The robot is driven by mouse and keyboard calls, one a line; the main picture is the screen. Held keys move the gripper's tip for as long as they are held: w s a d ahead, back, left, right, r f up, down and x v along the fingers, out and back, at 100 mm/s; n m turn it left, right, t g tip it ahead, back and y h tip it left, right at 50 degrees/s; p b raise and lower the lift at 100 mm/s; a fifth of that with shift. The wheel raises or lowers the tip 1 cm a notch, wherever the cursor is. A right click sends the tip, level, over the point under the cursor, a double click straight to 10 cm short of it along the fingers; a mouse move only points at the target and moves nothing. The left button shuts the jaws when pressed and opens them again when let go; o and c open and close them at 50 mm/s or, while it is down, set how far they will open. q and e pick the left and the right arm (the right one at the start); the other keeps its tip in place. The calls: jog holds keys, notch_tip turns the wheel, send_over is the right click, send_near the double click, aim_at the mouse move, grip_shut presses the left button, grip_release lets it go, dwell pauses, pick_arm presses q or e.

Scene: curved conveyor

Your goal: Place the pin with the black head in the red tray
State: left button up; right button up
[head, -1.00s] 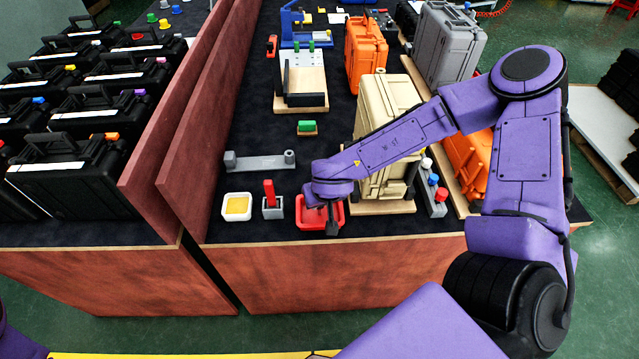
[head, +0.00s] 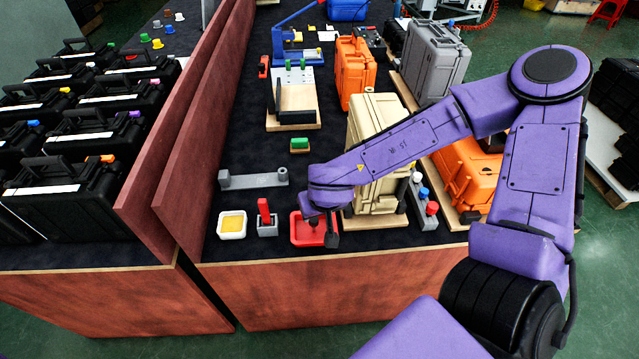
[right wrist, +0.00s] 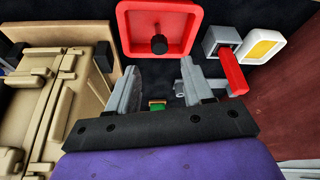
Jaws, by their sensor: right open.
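The red tray (head: 299,231) stands near the table's front edge; it also shows at the top of the right wrist view (right wrist: 130,47). The pin with the black head (right wrist: 159,45) is inside the tray in the right wrist view, its head clear of my fingers. In the head view I cannot make the pin out behind my arm. My right gripper (right wrist: 158,82) is open and empty, its two grey fingers apart. In the head view the right gripper (head: 322,226) is over the tray. My left gripper is out of view.
Left of the tray stand a grey block with a red lever (head: 264,211) and a white dish with yellow inside (head: 231,225). A beige case (head: 375,130) stands close at the right. A grey holder with coloured knobs (head: 424,206) is beyond it.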

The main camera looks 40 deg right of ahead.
jog(key=d+v, duration=0.1)
jog(key=v, duration=0.4)
jog(key=s+d+f+m+h, duration=0.1)
jog(key=s+d+f+h, duration=0.1)
jog(key=s+f, duration=0.3)
jog(key=s+d+f+m+h, duration=0.1)
jog(key=s+d+f+h, duration=0.1)
jog(key=f, duration=0.5)
jog(key=s+a+f+m+g+y, duration=0.1)
jog(key=s+f, duration=0.9)
jog(key=s, duration=0.2)
jog(key=shift+a+f+m+y+p, duration=0.15)
jog(key=shift+a+m+y+p, duration=0.15)
jog(key=shift+y+p, duration=0.1)
